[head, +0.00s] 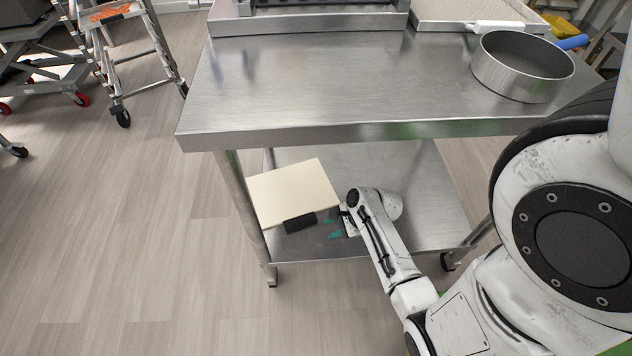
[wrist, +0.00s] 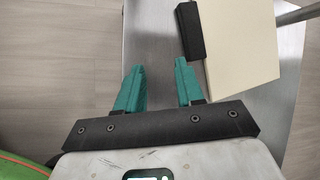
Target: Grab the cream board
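The cream board (head: 290,188) is a flat pale rectangle at the lower shelf of the metal table, near its left leg. A black block (head: 300,222) sits at the board's near edge. In the wrist view the board (wrist: 240,45) is at the upper right, with the black block (wrist: 190,32) along its left edge. My gripper (head: 331,228) is just right of the block in the head view. In the wrist view its teal fingers (wrist: 157,82) are apart with nothing between them. The right fingertip is close below the block; whether they touch is unclear.
The steel table top (head: 330,90) overhangs the lower shelf (head: 420,190). A round pan (head: 522,75) stands on the top at right. A table leg (head: 245,215) is close to the board.

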